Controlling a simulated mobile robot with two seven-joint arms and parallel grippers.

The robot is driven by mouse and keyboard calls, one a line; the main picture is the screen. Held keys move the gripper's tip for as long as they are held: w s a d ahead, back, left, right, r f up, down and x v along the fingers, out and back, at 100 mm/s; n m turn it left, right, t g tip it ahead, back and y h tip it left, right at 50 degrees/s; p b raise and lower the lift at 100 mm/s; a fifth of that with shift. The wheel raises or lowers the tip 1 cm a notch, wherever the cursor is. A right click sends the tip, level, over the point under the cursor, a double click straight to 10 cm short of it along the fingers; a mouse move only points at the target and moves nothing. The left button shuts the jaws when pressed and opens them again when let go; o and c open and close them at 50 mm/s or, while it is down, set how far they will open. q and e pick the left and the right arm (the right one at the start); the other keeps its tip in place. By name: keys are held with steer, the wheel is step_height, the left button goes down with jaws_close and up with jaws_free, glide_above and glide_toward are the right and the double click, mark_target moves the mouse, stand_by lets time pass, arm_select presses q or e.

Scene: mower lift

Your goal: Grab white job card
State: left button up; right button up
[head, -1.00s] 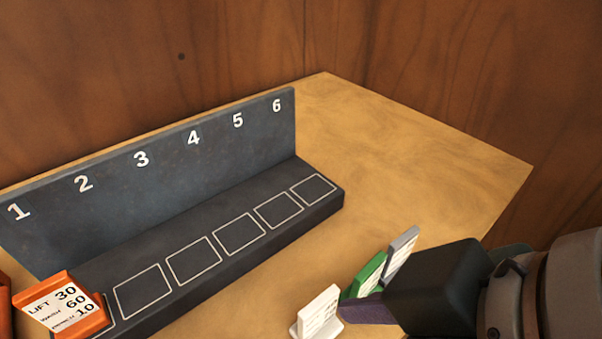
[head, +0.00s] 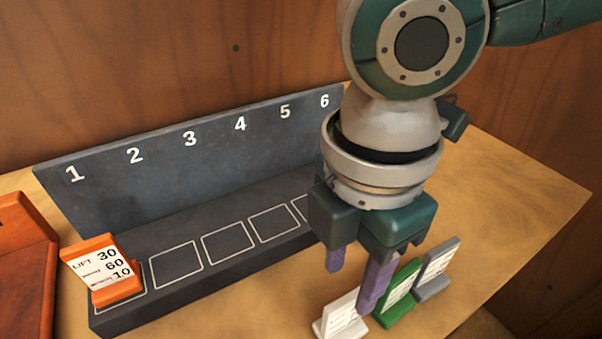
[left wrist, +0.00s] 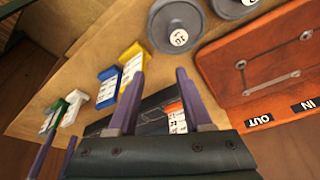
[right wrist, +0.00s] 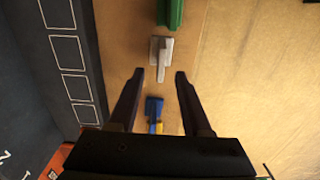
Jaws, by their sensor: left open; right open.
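The white job card (head: 341,318) stands on the wooden table at the lower middle of the head view, beside the green card (head: 400,293). My right gripper (head: 353,280) is open above the table, pointing down, and one finger overlaps the white card's edge in the head view. In the right wrist view the white card (right wrist: 161,58) lies just past and between the open fingertips; I cannot tell whether they touch it. It also shows in the left wrist view (left wrist: 78,97). My left gripper (left wrist: 161,74) is open and empty.
A dark numbered rack (head: 120,318) stands left, with an orange card (head: 104,270) at slot 1. A grey card (head: 437,268) stands right of the green one. Blue (right wrist: 154,107) and yellow (left wrist: 132,65) cards stand close by. Right of the rack, the back of the table is clear.

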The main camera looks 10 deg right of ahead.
mark_target(344, 313)
step_height(344, 313, down, 9)
steer(key=shift+s+d+r, duration=0.1)
steer(key=shift+r, duration=0.05)
steer(key=shift+c, duration=0.3)
jaws_close()
stand_by(0.5)
